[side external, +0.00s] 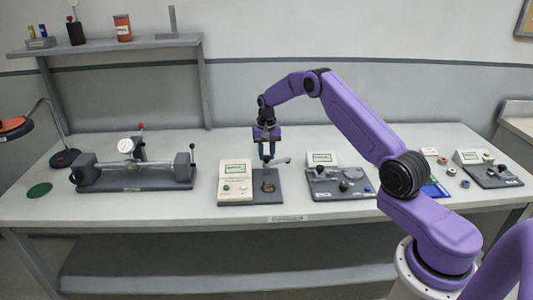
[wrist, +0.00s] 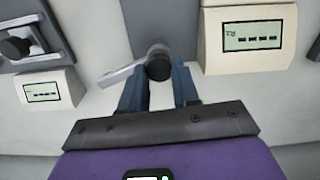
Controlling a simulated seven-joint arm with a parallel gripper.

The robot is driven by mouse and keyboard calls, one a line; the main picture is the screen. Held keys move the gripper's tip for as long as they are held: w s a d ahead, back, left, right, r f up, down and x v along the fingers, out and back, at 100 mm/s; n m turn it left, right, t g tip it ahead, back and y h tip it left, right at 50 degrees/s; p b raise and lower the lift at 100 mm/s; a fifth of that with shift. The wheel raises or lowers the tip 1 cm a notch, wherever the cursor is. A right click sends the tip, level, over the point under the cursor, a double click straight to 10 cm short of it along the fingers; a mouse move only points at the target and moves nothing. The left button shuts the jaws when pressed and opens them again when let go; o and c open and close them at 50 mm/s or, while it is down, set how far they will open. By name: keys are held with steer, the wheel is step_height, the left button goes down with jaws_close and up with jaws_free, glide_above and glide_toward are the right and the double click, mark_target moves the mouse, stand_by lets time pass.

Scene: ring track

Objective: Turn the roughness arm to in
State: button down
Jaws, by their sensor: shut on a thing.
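The roughness arm is a light grey bar (side external: 281,161) that sticks out to the right of my gripper in the side view. In the wrist view the bar (wrist: 120,74) points left from a dark round knob (wrist: 158,66). My gripper (side external: 266,160) points down over the tester's dark base plate (side external: 290,190). Its two blue-grey fingers (wrist: 160,75) are shut on the dark knob, one on each side. The white tester box with a display (side external: 235,181) stands left of the gripper and also shows in the wrist view (wrist: 249,40). A small brass-coloured part (side external: 268,184) sits below the bar.
A second instrument (side external: 340,181) stands to the right, with another (side external: 488,170) further right. A bench device (side external: 135,170) with a dial is at the left. A shelf (side external: 105,45) is at the back left. The table strip in front of the tester is narrow.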

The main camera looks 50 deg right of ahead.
steer(key=shift+m, duration=0.3)
steer(key=m, duration=1)
steer(key=shift+s+m, duration=0.15)
steer(key=shift+m, duration=0.25)
steer(key=m, duration=1)
steer(key=shift+s, duration=0.1)
steer(key=shift+m, duration=0.4)
steer(key=c, duration=0.8)
jaws_free()
step_height(320, 180, up, 18)
steer(key=shift+f, duration=0.25)
